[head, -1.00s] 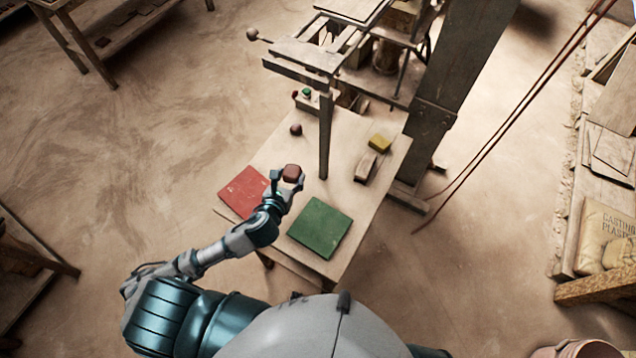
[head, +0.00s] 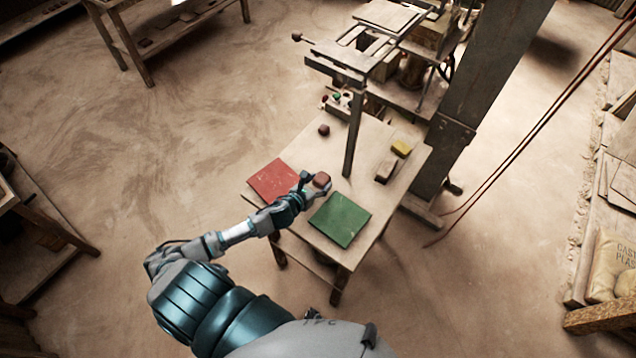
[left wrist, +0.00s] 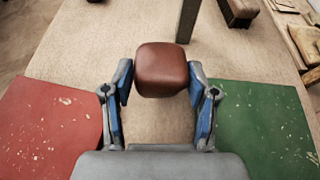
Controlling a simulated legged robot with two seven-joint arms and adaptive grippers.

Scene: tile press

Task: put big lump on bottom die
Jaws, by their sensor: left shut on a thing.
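The big lump, a reddish-brown rounded block (head: 321,180), is held in my left gripper (head: 311,184) above the table, between the red and green squares. In the left wrist view the lump (left wrist: 161,70) sits between the two blue-padded fingers (left wrist: 160,86), which are shut on it. The press (head: 400,50) stands at the far end of the table. I cannot make out for sure which of its parts is the bottom die. My right gripper is not in view.
On the table (head: 308,150) lie a red square (head: 273,180), a green square (head: 340,219), a small dark lump (head: 323,130), a yellow block (head: 401,147) and a brown block (head: 386,170). A thin upright post (head: 353,135) rises beyond my gripper.

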